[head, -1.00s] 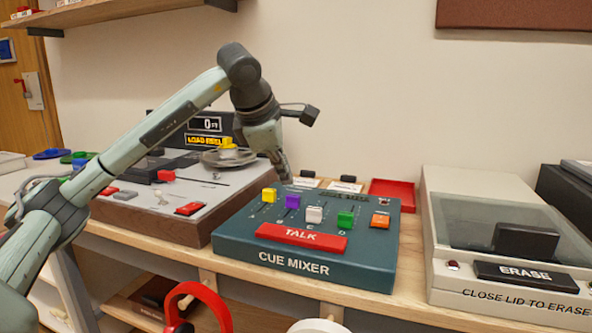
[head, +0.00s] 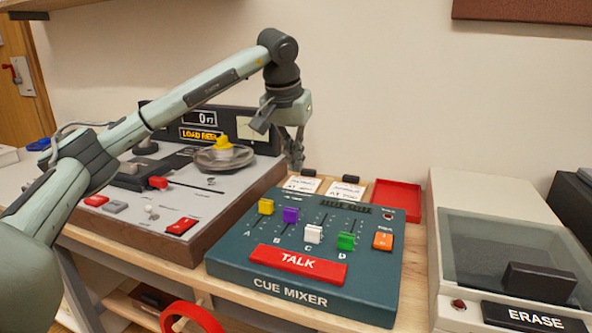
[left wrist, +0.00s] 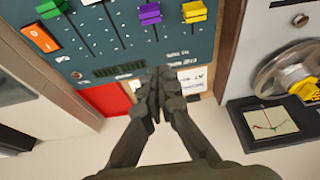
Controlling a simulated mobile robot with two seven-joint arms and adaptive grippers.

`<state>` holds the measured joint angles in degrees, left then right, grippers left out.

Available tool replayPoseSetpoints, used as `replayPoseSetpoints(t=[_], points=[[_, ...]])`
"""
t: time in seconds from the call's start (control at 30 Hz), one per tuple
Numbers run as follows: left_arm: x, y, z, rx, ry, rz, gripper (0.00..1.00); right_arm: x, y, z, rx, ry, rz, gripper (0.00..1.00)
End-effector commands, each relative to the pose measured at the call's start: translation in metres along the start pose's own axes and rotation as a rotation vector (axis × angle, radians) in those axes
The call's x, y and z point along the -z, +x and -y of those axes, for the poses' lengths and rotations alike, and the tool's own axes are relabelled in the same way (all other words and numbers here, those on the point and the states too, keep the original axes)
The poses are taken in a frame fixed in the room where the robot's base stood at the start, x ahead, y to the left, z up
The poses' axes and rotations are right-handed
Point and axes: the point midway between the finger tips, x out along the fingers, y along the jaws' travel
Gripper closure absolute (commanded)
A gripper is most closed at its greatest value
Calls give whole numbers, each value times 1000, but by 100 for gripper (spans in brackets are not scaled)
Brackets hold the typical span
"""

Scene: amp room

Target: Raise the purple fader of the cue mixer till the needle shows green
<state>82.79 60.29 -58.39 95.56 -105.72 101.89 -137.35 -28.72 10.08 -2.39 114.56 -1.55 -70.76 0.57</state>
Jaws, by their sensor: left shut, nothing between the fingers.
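The cue mixer (head: 228,262) is a teal sloped box on the bench. Its purple fader (head: 290,215) sits near the top of slot B, just right of the yellow fader (head: 266,206). The purple fader (left wrist: 150,14) also shows at the top of the left wrist view. My left gripper (head: 296,164) is shut and empty, pointing down above the mixer's back edge, behind and apart from the purple fader. In the left wrist view its closed fingertips (left wrist: 157,74) hide part of that edge. A cream needle meter (left wrist: 271,122) shows there; the needle's zone is too small to tell.
White (head: 313,233), green (head: 346,241) and orange (head: 383,240) controls stand right of the purple fader, with a red TALK bar (head: 298,264) in front. A tape deck (head: 130,222) stands left, a red tray (head: 397,198) behind, and an eraser unit (head: 452,275) right.

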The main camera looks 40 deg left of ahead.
Motion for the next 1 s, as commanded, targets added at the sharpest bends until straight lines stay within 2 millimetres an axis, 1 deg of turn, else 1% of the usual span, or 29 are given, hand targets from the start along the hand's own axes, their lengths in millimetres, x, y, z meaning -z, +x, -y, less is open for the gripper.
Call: replayPoseSetpoints(t=[0.17, 0.4, 0.5, 0.53, 0.6, 0.7, 0.8, 1.0], points=[[-1, 29, 0, 1, -2, 5, 100, 0, 0, 0, 0, 0, -2, 100], [-1, 81, 0, 1, -3, 5, 100, 0, 0, 0, 1, 0, -2, 100], [-3, 96, 1, 1, -2, 2, 100, 0, 1, 0, 1, 0, -2, 100], [-8, 90, 1, 0, -1, -1, 100, 0, 0, 0, 2, 0, -2, 100], [-19, 87, 1, 1, -1, -2, 100, 1, 4, 1, 4, 1, -4, 100], [-29, 83, 1, 0, -2, -1, 100, 0, 7, 1, 6, 2, -3, 100], [-36, 81, 1, 0, -3, 0, 100, -4, 11, 3, 8, 1, 5, 100], [-38, 81, 0, 0, -3, 0, 100, -4, 14, 5, 12, 0, 3, 100]])
